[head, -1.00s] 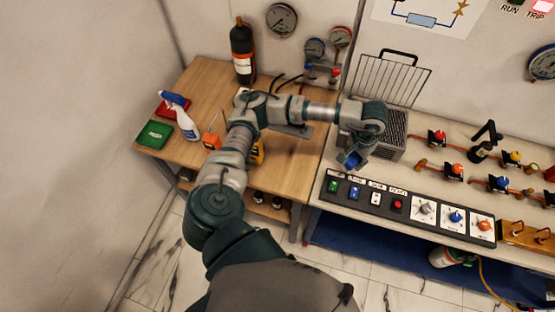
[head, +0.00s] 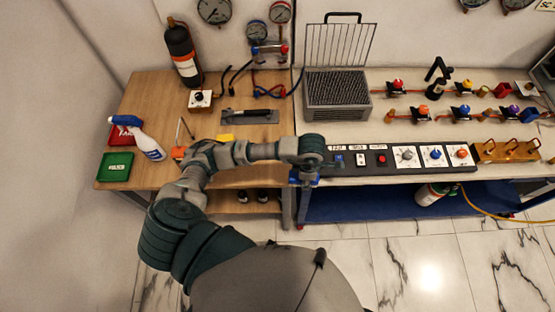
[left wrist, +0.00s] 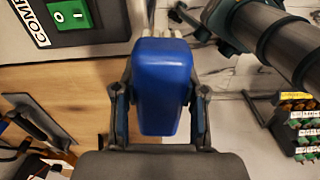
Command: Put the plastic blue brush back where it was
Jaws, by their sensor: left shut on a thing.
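My left gripper (head: 304,180) hangs by the front edge of the white bench, at the left end of the control panel, near the gap to the wooden table. It is shut on the blue brush (left wrist: 162,85). In the left wrist view the brush's smooth blue body stands between the two dark fingers (left wrist: 160,112). In the head view only small blue bits show below my wrist, and most of the brush is hidden. A grey tray (head: 271,117) with a black-handled tool (head: 245,114) lies on the wooden table. My right gripper is not in view.
A mesh-topped grey box (head: 338,95) stands at the back of the white bench. The control panel (head: 400,158) runs along its front. A spray bottle (head: 146,143), red and green boxes (head: 115,167) and a dark cylinder (head: 182,53) are on the wooden table (head: 150,92).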

